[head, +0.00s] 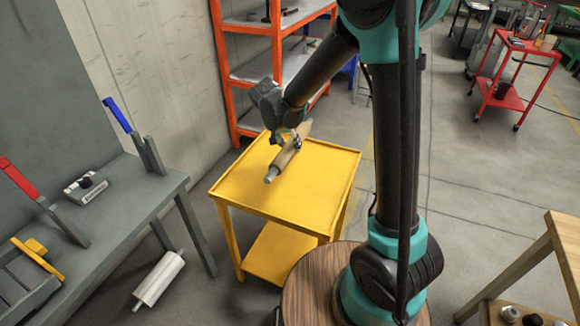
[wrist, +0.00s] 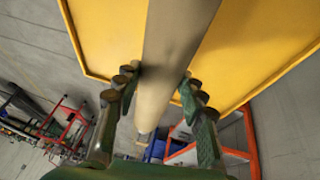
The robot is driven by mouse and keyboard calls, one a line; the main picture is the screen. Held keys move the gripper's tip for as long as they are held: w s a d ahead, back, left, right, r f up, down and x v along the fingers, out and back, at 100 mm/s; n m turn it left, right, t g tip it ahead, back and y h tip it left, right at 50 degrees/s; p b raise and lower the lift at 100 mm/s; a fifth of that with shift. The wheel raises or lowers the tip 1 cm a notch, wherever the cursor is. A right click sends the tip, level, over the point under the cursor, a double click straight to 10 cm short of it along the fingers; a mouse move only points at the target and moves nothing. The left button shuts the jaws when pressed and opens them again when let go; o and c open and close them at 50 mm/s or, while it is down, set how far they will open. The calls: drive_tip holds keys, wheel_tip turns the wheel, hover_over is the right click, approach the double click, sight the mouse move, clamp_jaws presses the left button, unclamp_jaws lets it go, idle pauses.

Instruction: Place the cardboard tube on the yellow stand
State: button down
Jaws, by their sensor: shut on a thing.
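The cardboard tube (head: 285,158) is tan with a greyish near end. It lies tilted across the picture over the top of the yellow stand (head: 315,182), towards its back left. My gripper (head: 289,139) is shut on the tube around its middle. In the wrist view the tube (wrist: 173,45) runs between the two fingers of my gripper (wrist: 158,82), with the yellow top (wrist: 245,45) beyond it. I cannot tell whether the tube touches the stand's top. The rest of the stand's top is bare.
An orange shelf unit (head: 277,60) stands behind the stand. A grey bench (head: 120,205) with red and blue clamps is at left. A white roll (head: 160,279) lies on the floor. A wooden table (head: 560,250) is at right, a red cart (head: 505,85) farther back.

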wheel_tip(320, 180, down, 10)
drive_tip(key=shift+r, duration=0.1)
idle(0.4)
drive_tip(key=c, duration=0.9)
unclamp_jaws()
